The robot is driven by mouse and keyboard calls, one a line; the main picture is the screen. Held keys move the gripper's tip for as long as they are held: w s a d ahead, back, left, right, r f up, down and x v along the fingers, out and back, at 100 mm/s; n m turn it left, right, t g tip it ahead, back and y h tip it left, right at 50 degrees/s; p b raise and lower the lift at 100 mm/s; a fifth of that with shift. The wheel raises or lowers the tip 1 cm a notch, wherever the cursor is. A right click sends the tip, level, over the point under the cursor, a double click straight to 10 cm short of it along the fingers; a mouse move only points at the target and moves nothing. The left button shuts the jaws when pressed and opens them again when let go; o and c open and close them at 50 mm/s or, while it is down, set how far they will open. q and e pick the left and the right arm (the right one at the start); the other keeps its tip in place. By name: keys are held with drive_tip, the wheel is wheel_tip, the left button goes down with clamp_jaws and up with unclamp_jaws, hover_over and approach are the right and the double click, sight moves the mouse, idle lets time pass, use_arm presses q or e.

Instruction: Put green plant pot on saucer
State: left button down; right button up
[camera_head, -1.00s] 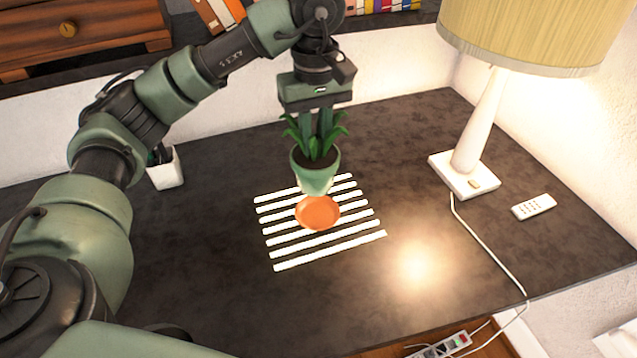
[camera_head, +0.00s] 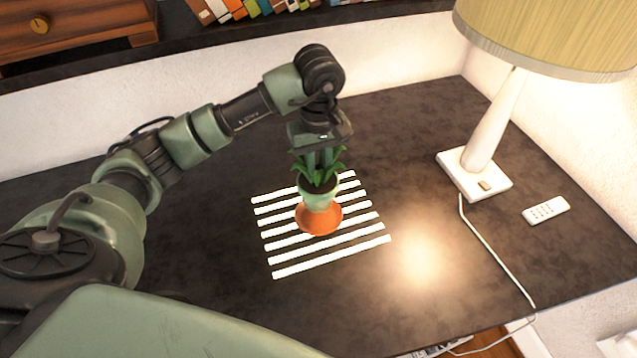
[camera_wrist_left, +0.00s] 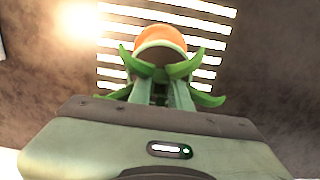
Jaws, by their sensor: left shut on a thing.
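The green plant pot (camera_head: 319,196) holds a leafy green plant and stands upright at the orange saucer (camera_head: 319,222). It appears to be on or just above the saucer; I cannot tell whether they touch. My left gripper (camera_head: 320,160) points down and is shut on the plant pot from above, its fingers among the leaves. In the left wrist view the saucer (camera_wrist_left: 163,36) shows beyond the pot's rim (camera_wrist_left: 158,52), with leaves around the fingers (camera_wrist_left: 163,92). The saucer lies on a white-striped mat (camera_head: 285,268) on the dark table. My right gripper is not in view.
A lamp (camera_head: 475,172) with a white base and a remote (camera_head: 546,210) are at the right of the table. The lamp's cord (camera_head: 490,245) runs to the front edge. Books (camera_head: 262,8) stand at the back.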

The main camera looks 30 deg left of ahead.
sight(318, 182)
use_arm(q)
drive_tip(key=shift+f, duration=1.45)
wheel_tip(318, 182, down, 3)
drive_tip(key=shift+p, duration=0.6)
drive_tip(key=shift+f, duration=0.1)
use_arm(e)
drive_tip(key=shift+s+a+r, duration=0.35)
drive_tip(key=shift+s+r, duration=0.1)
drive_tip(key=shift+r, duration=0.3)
use_arm(q)
drive_tip(key=c, duration=1.7)
unclamp_jaws()
drive_tip(key=shift+f, duration=0.15)
drive_tip(key=o, duration=0.4)
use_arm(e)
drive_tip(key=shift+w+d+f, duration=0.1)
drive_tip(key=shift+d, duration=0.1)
